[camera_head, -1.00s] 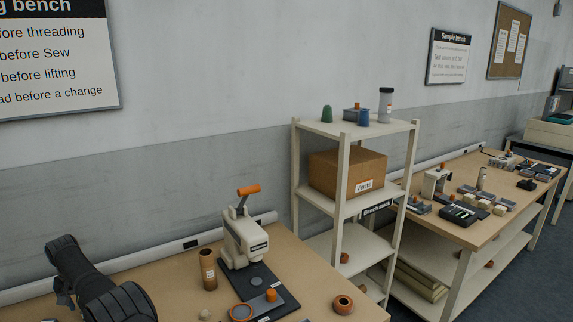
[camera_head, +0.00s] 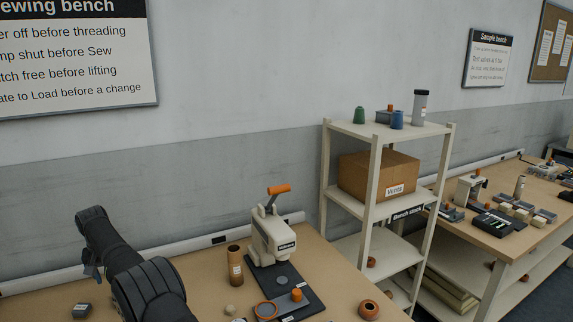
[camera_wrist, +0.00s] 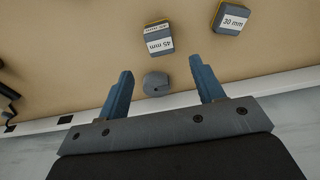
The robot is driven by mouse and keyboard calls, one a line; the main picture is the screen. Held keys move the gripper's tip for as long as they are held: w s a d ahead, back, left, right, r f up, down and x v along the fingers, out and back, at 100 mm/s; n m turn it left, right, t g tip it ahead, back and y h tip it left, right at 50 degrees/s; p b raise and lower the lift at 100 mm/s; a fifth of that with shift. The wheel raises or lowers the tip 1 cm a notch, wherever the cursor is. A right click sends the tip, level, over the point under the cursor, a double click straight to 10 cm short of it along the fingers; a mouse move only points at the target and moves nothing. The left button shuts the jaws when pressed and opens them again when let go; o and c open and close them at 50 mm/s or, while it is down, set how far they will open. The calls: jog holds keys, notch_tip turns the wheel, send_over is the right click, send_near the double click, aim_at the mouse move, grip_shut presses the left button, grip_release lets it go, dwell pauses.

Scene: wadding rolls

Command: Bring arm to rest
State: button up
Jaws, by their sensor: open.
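My gripper (camera_wrist: 158,88) shows in the wrist view with its two blue fingers wide apart and nothing held between them. Beyond the fingertips, a small grey round piece (camera_wrist: 155,84) and a block marked 45 mm (camera_wrist: 158,42) lie on the tan bench top (camera_wrist: 80,45).
A block marked 30 mm (camera_wrist: 230,18) lies near the wrist view's top right. In the head view, a cream press (camera_head: 270,240) with an orange handle, a brown tube (camera_head: 235,266) and an orange ring (camera_head: 368,309) stand on the bench. A shelf rack (camera_head: 376,170) stands right.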

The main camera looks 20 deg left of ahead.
jog(key=f, duration=0.7)
jog(key=w+a+f, duration=0.1)
jog(key=f, duration=0.2)
jog(key=shift+w+f, duration=0.1)
jog(key=shift+f, duration=0.15)
notch_tip(320, 180, up, 5)
jog(key=shift+f, duration=0.15)
jog(key=w+d+r, duration=0.3)
jog(key=w+d, duration=0.5)
jog(key=d, duration=0.1)
jog(key=w+d+r, duration=0.2)
jog(key=w+d, duration=0.6)
jog(key=d, duration=0.1)
jog(key=f, duration=0.9)
jog(key=shift+s+d+f, duration=0.15)
jog(key=shift+s+f, duration=0.1)
jog(key=shift+f, duration=0.1)
notch_tip(320, 180, up, 2)
jog(key=shift+s+d+r, duration=0.1)
jog(key=shift+r, duration=0.05)
jog(key=shift+d+r, duration=0.1)
jog(key=shift+r, duration=0.55)
